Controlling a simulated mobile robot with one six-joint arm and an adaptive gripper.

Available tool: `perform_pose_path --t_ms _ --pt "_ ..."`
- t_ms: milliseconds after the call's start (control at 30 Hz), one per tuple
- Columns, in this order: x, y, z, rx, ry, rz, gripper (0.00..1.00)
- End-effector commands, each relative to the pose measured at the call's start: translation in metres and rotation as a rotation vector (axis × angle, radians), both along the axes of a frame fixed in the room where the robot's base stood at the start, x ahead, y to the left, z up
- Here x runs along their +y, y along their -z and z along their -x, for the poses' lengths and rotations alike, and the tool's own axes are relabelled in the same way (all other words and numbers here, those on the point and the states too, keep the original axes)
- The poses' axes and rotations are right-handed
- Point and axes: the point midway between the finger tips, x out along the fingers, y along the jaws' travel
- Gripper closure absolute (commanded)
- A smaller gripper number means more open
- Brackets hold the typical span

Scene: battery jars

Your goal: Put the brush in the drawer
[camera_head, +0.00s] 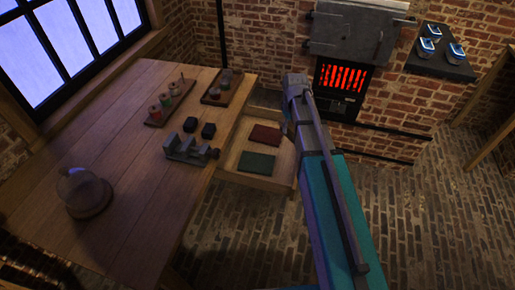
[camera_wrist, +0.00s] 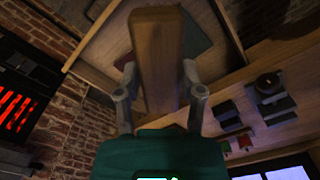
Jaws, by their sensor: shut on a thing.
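The brush (camera_wrist: 158,50) shows in the wrist view as a long brown wooden piece between my fingers. My gripper (camera_wrist: 160,85) is shut on it. In the head view my arm hides the brush and the fingers. The drawer (camera_head: 256,183) stands open at the right side of the wooden bench. A dark red flat piece (camera_head: 265,135) and a green flat piece (camera_head: 256,163) lie in it. In the wrist view the drawer (camera_wrist: 98,48) lies behind the brush; the gap between them is hard to tell.
The bench (camera_head: 115,135) holds a vise (camera_head: 188,149), two dark blocks, a tray of spools (camera_head: 153,118), a second tray (camera_head: 216,99) and a glass dome (camera_head: 84,190). A glowing furnace (camera_head: 341,80) and a dark shelf of jars (camera_head: 445,69) are at the back. The brick floor at right is clear.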

Motion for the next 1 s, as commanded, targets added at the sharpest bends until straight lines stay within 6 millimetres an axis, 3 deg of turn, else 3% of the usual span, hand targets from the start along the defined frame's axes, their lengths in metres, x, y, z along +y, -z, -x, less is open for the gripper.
perform_pose_path --t_ms 367,1000 --pt "-0.003 0.028 0.002 0.0 0.146 0.0 1.0" --pt "-0.002 0.124 0.01 0.0 0.778 0.001 1.0"
